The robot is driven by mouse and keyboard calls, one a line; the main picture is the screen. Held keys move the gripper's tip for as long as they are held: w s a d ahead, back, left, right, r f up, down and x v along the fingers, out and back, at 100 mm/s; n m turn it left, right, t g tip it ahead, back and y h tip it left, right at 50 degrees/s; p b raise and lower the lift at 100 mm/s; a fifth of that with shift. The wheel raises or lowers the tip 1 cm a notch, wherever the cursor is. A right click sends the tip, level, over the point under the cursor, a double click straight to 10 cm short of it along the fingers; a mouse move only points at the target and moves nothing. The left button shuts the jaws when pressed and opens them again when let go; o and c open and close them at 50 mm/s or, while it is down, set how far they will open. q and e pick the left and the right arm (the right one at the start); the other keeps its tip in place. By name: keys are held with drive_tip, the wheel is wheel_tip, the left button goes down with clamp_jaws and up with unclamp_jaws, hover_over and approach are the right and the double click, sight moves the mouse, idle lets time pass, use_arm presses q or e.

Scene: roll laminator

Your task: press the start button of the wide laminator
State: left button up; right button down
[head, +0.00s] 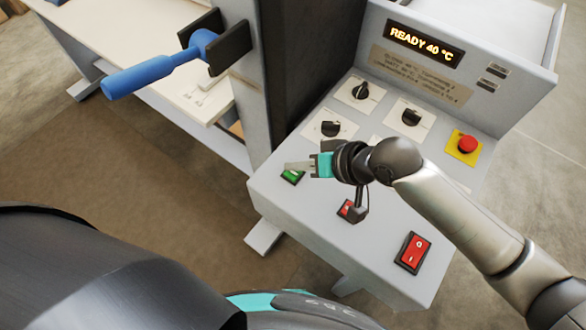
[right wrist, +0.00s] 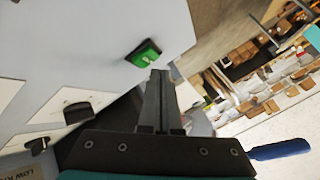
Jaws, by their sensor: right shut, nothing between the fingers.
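The wide laminator has a grey control panel (head: 290,215) with a display reading "READY 40 °C". The green start button (head: 293,176) sits near the panel's left front edge; it also shows in the right wrist view (right wrist: 143,53). My right gripper (head: 290,166) is shut and empty. Its fingertips are close to the green button, and in the right wrist view the closed fingers (right wrist: 160,75) point at it with a small visible gap in the picture. I cannot tell whether they touch. My left gripper is not in view.
A red button (head: 346,208), partly covered by my wrist, and a red rocker switch (head: 412,252) sit nearby. A red emergency stop (head: 467,144) on yellow and several black knobs (head: 411,117) are farther back. A blue handle (head: 150,78) sticks out at the upper left.

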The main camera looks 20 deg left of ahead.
sight(298, 176)
drive_tip(key=shift+f, duration=0.2)
idle(0.6)
drive_tip(key=shift+f, duration=0.25)
drive_tip(key=shift+f, duration=0.5)
idle(0.8)
drive_tip(key=shift+r, duration=0.1)
drive_tip(key=shift+r+p, duration=0.8)
drive_tip(key=shift+p, duration=0.15)
wheel_tip(298, 176, up, 5)
drive_tip(key=p, duration=0.5)
drive_tip(key=shift+r+p, duration=0.1)
drive_tip(key=shift+p, duration=0.25)
